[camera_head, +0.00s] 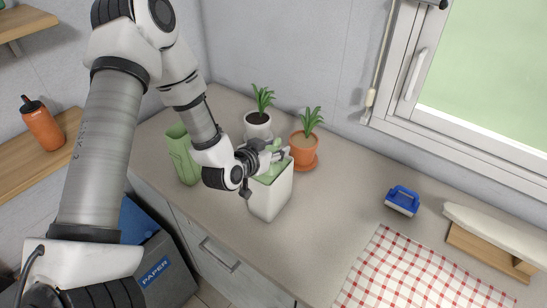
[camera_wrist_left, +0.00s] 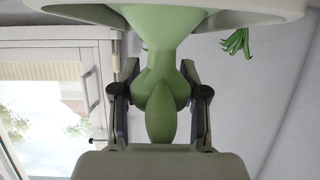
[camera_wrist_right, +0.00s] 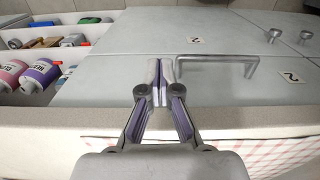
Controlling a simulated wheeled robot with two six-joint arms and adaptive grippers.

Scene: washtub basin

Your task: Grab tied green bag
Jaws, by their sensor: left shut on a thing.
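The tied green bag (camera_wrist_left: 158,45) sits in the white bin (camera_head: 270,199) on the counter, its green top showing at the bin's mouth in the head view. My left gripper (camera_head: 284,154) is over the bin mouth. In the left wrist view its fingers are shut on the bag's narrow gathered neck, with the rounded knot end (camera_wrist_left: 160,113) between them. The bag's lower part is hidden inside the bin. My right gripper (camera_wrist_right: 160,82) is shut and empty in the right wrist view, above the counter edge and apart from the bag. It is out of the head view.
A green container (camera_head: 182,155) stands left of the bin. Behind are a white-potted plant (camera_head: 258,127) and an orange-potted plant (camera_head: 304,149). A blue-handled brush (camera_head: 403,201) and a checkered cloth (camera_head: 420,275) lie right. The counter between bin and cloth is clear.

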